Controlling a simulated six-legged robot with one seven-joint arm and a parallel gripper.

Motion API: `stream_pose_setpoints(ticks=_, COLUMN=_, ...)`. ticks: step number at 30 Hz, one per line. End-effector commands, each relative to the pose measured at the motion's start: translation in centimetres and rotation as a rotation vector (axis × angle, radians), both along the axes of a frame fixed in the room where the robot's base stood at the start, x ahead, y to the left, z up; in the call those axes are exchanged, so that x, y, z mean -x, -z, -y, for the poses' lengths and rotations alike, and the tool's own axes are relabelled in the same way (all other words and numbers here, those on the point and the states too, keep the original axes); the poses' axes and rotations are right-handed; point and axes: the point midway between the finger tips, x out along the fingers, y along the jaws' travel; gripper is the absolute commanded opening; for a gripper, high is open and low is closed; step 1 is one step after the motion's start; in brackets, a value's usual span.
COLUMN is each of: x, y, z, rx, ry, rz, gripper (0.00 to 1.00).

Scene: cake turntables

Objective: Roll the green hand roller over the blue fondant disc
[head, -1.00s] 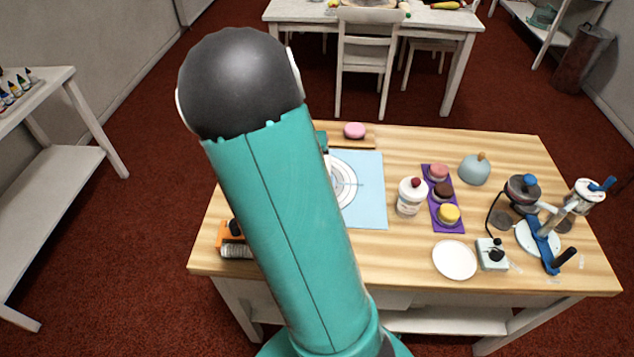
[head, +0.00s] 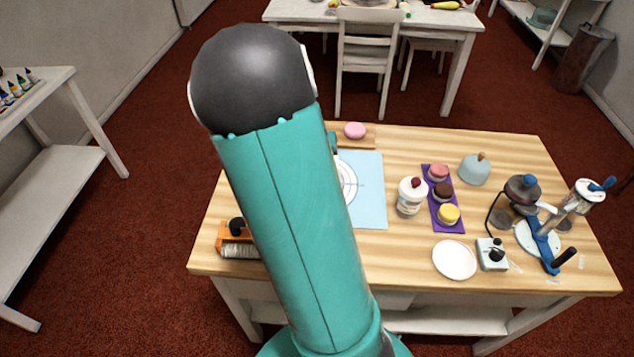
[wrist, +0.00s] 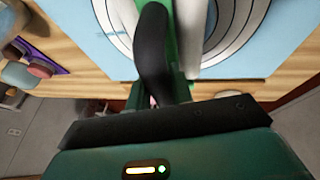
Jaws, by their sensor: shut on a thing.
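In the wrist view my gripper (wrist: 160,95) is shut on the green hand roller (wrist: 155,48). A black curved part, some green frame and a pale cylinder of it show. The roller is over the light blue sheet with concentric rings (wrist: 250,62); I cannot tell whether it touches. This sheet also shows in the head view (head: 372,190), right of my arm, which covers its left part. My gripper and the green roller are hidden there. I cannot make out the blue fondant disc in either view.
An orange roller (head: 236,240) lies at the table's left front. A pink disc (head: 354,130) is at the back.

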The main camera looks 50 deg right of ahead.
Motion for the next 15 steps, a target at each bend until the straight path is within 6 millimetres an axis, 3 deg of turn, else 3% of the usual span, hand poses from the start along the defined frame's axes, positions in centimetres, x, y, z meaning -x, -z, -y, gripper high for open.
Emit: stream_pose_setpoints(ticks=15, x=0.03, y=0.43, z=-0.39, rx=-0.005, ry=-0.001, rz=-0.01, gripper=0.0)
